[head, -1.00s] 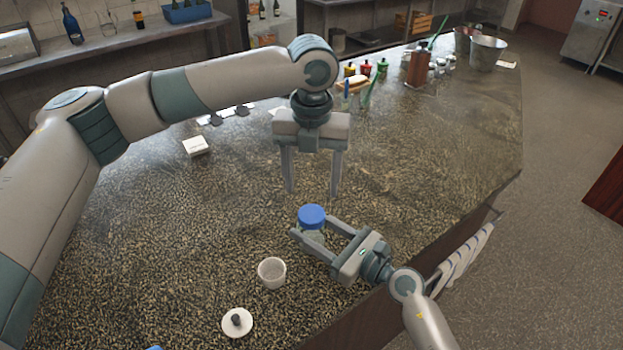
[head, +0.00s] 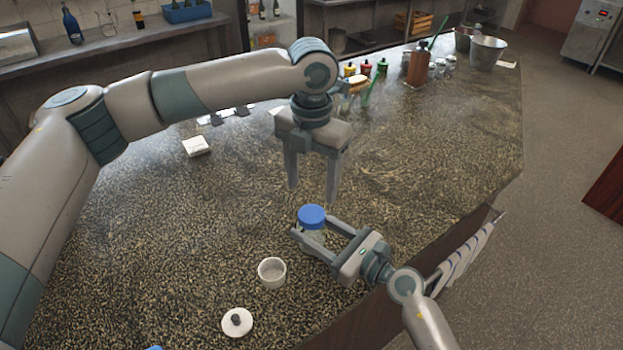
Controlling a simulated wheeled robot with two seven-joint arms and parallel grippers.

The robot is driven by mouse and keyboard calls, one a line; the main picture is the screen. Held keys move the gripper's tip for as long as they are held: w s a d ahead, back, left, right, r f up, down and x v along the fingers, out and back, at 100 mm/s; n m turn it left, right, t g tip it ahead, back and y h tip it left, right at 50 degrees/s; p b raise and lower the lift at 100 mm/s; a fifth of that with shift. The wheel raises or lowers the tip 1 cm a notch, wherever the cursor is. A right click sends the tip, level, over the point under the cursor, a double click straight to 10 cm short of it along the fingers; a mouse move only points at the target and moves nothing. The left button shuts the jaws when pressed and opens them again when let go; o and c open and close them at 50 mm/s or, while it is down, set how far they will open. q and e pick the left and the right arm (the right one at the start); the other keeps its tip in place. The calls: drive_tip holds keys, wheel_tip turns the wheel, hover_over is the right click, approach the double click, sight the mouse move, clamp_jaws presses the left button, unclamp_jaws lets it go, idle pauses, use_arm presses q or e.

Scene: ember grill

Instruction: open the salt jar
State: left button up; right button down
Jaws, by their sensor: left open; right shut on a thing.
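The salt jar (head: 313,238) is a clear jar with a blue lid (head: 311,215), and it stands upright near the counter's front edge. The lid is on the jar. My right gripper (head: 312,238) is shut on the jar body below the lid, coming from the right. My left gripper (head: 311,195) points down, open and empty, with its fingertips above and behind the lid in the picture, apart from it. Part of the jar body is hidden by the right gripper's fingers.
A small white cup (head: 272,272) and a white lid with a dark knob (head: 237,322) are left of the jar. A white box (head: 196,147) lies farther back. Bottles, a brown container (head: 418,68) and metal buckets (head: 487,53) stand at the far end. The counter's middle is clear.

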sight(312, 214)
use_arm(q)
drive_tip(key=shift+f, duration=3.8)
drive_tip(key=c, duration=1.1)
